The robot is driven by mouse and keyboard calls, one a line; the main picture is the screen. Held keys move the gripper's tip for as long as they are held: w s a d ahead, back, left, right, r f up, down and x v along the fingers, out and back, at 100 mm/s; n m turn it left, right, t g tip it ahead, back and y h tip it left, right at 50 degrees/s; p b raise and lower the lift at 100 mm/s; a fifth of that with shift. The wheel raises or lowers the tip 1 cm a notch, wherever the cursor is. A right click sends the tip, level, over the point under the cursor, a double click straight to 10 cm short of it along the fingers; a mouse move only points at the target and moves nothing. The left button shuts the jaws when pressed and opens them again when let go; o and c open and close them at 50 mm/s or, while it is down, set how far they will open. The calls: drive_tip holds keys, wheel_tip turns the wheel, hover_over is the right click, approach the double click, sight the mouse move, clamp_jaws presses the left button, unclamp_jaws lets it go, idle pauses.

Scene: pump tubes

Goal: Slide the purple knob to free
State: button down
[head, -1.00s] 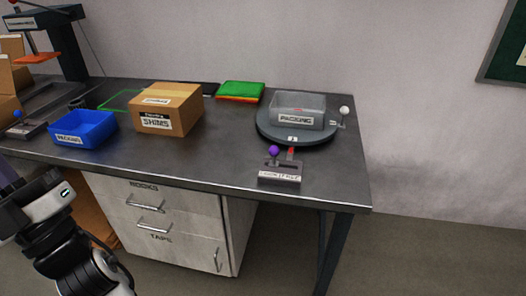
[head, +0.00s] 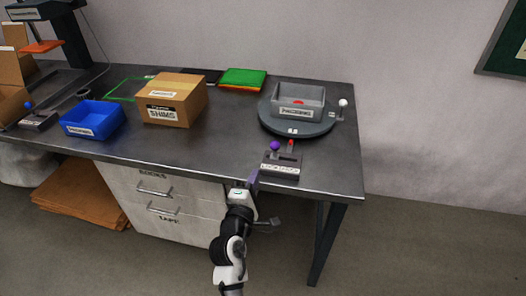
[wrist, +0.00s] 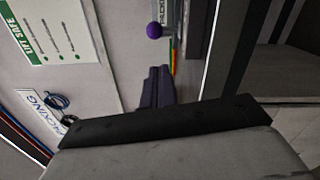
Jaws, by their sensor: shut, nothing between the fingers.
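The purple knob (head: 275,146) stands up from the left part of a grey slider block (head: 281,172) near the front right edge of the bench. The small lettering on the block's front is not legible. My gripper (head: 254,178) is shut and empty, just left of the block at the bench's front edge, apart from the knob. In the wrist view the closed dark fingers (wrist: 157,88) point toward the purple knob (wrist: 154,30), with a gap between them.
A round turntable (head: 298,130) with a grey PACKING bin (head: 298,102) stands behind the block, a red post (head: 291,146) between. A white-knobbed lever (head: 342,103) is at its right. A SHIMS box (head: 172,100) and blue bin (head: 93,119) stand left. Bench between is clear.

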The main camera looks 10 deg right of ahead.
sight(275, 150)
drive_tip(key=shift+w, duration=0.1)
drive_tip(key=p+x, duration=0.2)
drive_tip(key=x, duration=0.7)
drive_tip(key=shift+w+d+p, duration=0.1)
drive_tip(key=shift+w+p, duration=0.3)
